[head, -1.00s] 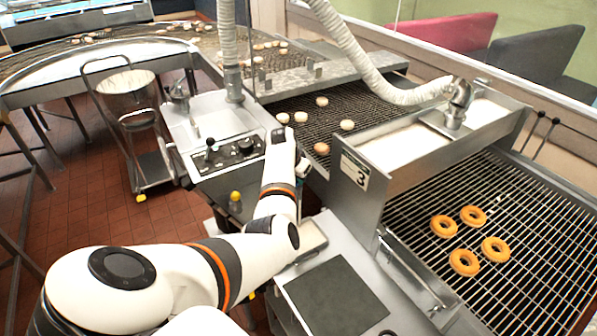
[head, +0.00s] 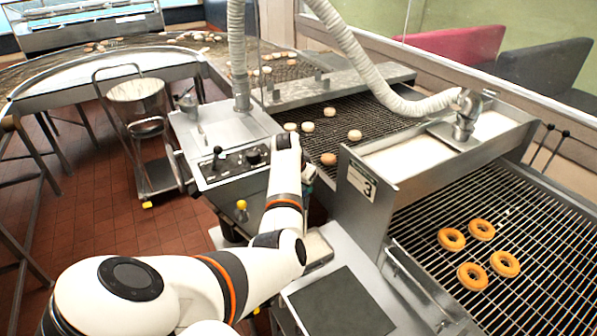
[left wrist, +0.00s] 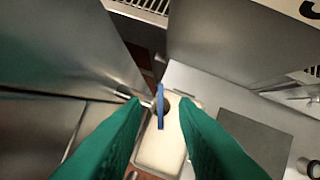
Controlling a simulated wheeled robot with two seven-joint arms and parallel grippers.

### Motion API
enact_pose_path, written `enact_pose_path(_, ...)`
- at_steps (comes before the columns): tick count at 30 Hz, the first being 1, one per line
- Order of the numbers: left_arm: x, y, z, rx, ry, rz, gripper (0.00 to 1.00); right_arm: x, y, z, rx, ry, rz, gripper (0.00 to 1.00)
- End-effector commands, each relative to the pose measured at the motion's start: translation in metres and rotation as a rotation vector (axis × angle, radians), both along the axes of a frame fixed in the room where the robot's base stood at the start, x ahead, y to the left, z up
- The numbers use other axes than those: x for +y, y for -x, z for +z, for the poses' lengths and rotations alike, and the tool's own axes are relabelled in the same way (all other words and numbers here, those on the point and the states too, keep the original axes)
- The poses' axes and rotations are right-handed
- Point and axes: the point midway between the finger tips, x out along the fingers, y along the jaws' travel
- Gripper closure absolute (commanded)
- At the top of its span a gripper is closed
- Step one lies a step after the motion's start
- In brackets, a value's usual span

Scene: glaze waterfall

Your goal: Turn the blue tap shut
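The blue tap (left wrist: 160,107) shows in the left wrist view as a narrow upright blue handle on a round dark fitting. It stands above a pale-filled tray (left wrist: 147,159). My left gripper (left wrist: 161,102) has two green fingers, spread apart, one on each side of the blue handle. I see a gap on both sides of the handle; how far the handle lies in depth from the fingertips I cannot tell. My right gripper is not in view.
A control panel (head: 232,162) with knobs is left of my wrist. A dark square plate (head: 342,303) lies on the steel surface below.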

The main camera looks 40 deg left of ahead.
Motion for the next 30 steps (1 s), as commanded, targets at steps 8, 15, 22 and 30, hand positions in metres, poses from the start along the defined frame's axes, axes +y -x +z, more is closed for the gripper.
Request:
enact_pose_path(8,-0.001,0.021,0.047,-0.005,-0.005,0.001,0.74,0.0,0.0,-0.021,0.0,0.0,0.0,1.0)
enact_pose_path(15,-0.003,0.035,0.084,-0.003,-0.002,0.002,0.74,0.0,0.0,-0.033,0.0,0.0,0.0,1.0)
enact_pose_path(22,-0.004,0.039,0.094,0.0,-0.001,0.0,0.74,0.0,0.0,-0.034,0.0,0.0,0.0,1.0)
enact_pose_path(30,-0.004,0.04,0.092,0.002,-0.005,0.001,0.74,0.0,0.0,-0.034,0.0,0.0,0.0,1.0)
